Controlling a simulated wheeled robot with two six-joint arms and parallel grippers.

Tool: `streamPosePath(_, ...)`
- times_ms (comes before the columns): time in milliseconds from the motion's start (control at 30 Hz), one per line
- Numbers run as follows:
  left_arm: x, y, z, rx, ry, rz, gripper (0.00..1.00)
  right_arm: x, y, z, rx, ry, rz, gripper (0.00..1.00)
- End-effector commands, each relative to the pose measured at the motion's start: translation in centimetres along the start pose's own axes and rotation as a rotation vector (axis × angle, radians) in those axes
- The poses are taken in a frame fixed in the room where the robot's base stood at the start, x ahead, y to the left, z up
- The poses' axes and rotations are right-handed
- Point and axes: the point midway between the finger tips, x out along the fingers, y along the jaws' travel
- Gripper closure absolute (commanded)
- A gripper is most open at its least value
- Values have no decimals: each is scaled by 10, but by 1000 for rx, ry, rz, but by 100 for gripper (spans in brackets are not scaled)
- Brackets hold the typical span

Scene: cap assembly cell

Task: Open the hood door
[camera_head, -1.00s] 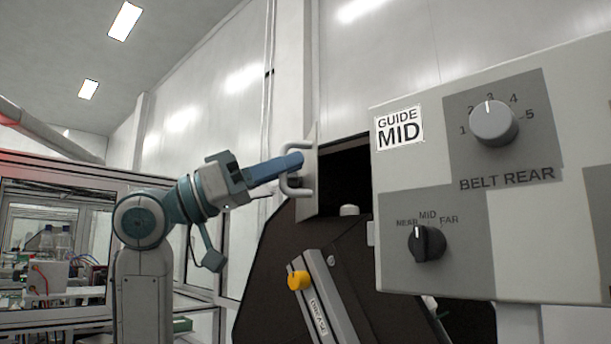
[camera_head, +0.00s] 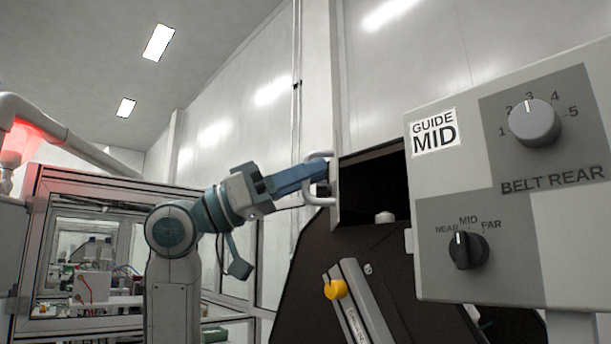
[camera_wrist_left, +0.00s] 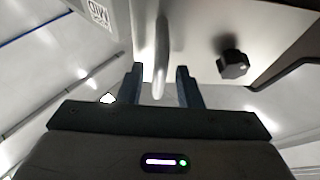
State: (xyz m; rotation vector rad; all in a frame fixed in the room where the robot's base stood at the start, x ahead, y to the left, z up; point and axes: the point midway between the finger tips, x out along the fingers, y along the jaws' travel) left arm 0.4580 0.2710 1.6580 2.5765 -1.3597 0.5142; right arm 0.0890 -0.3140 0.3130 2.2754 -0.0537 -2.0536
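The hood door (camera_head: 335,205) is a thin pale panel, seen nearly edge-on in the head view. It stands out at the left edge of a dark opening (camera_head: 372,185) in the black machine housing. Its light looped handle (camera_head: 318,181) is on its left side. My left gripper (camera_head: 314,174) reaches the handle from the left. In the left wrist view the two fingers (camera_wrist_left: 160,85) are apart, with the handle bar (camera_wrist_left: 161,50) between them and gaps visible on both sides. My right gripper is not in view.
A control box (camera_head: 520,220) with a "GUIDE MID" label and two knobs stands close at right. A grey bar with a yellow knob (camera_head: 335,289) is below the opening. A framed glass enclosure (camera_head: 100,190) is at left.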

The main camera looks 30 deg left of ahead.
Motion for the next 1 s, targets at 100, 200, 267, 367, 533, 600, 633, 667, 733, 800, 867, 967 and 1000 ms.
streamPosePath(100,0,0,0,0,-1,1,68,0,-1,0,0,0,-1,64)
streamPosePath(200,-1,0,1,0,-1,0,68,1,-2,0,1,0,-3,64)
streamPosePath(267,-3,0,1,0,-1,0,68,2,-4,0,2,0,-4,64)
streamPosePath(367,-12,0,3,1,-2,-1,68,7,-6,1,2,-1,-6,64)
streamPosePath(533,-40,-1,5,2,-1,-5,68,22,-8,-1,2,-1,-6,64)
streamPosePath(600,-54,-1,5,3,-2,-6,68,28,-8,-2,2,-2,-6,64)
streamPosePath(633,-60,-1,5,2,-2,-5,68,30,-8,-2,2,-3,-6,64)
streamPosePath(667,-65,-1,5,2,-1,-6,68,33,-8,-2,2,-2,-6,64)
streamPosePath(733,-78,-1,5,1,-1,-4,68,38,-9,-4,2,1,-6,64)
streamPosePath(800,-88,0,4,0,-1,-3,68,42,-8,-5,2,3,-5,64)
streamPosePath(867,-94,-1,3,1,-1,-3,68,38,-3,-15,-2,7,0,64)
streamPosePath(967,-102,-1,2,1,-1,-2,68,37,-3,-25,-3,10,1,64)
streamPosePath(1000,-104,-1,2,0,0,-1,68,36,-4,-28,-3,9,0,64)
